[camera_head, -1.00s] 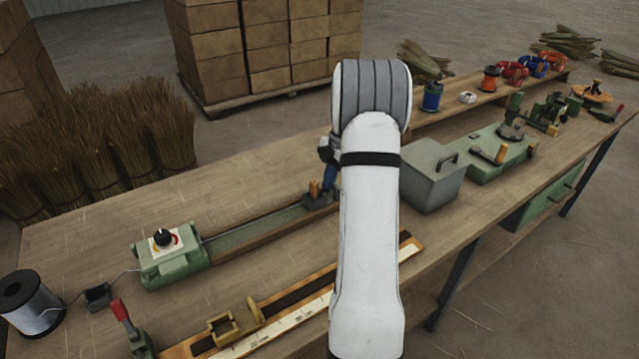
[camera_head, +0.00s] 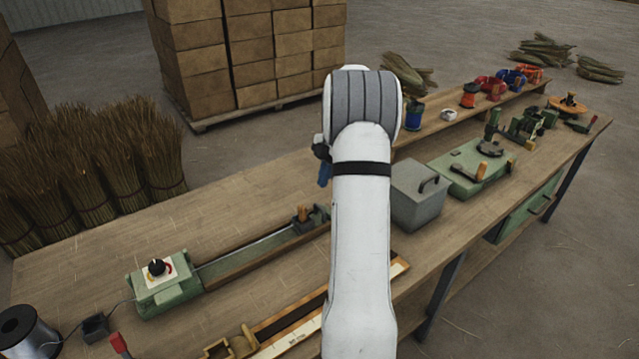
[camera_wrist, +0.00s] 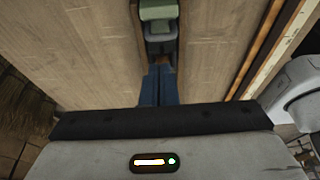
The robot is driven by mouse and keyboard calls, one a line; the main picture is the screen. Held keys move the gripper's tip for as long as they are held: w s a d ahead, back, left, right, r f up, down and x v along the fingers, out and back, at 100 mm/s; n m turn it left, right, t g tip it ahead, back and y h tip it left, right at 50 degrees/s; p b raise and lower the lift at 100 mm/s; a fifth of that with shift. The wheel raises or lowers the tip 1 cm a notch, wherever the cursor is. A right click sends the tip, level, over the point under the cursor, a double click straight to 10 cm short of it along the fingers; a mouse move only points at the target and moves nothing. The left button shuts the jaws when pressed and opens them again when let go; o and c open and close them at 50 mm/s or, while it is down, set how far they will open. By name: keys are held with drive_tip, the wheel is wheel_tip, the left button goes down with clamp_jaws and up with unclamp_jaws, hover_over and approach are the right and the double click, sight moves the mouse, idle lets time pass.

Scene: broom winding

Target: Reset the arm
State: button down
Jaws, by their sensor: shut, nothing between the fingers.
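My gripper (camera_wrist: 159,82) has blue fingers that are shut with nothing between them. In the head view its blue tip (camera_head: 325,174) shows just left of my white arm, which hides the rest. It is above the bench, a little above and behind the small clamp block with an orange peg (camera_head: 305,215) at the right end of a long green track. The wrist view looks down on the bench, with a greenish-grey block (camera_wrist: 158,25) beyond the fingertips. The fingers look apart from it, though the exact gap is hard to tell.
A green box with a dial (camera_head: 160,285) stands at the track's left end. A grey lidded box (camera_head: 418,197) is just right of my arm. A wire spool (camera_head: 25,330) is at the left front. The bench top (camera_head: 215,220) behind the track is clear.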

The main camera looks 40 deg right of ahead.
drive_tip(key=shift+v, duration=0.85)
drive_tip(key=s+a+r+m+h, duration=0.1)
drive_tip(key=s+a+r+m, duration=0.3)
drive_tip(key=a, duration=0.5)
drive_tip(key=s+a+r+m+h, duration=0.1)
drive_tip(key=s+a+r+m, duration=0.3)
drive_tip(key=a, duration=0.5)
drive_tip(key=s+a+m+t+h, duration=0.1)
drive_tip(key=s+a+m+t, duration=0.1)
drive_tip(key=s+a+m, duration=0.8)
drive_tip(key=shift+s+a+f+t+h, duration=0.25)
drive_tip(key=shift+s+a, duration=0.95)
drive_tip(key=shift+s, duration=2)
drive_tip(key=shift+r, duration=0.1)
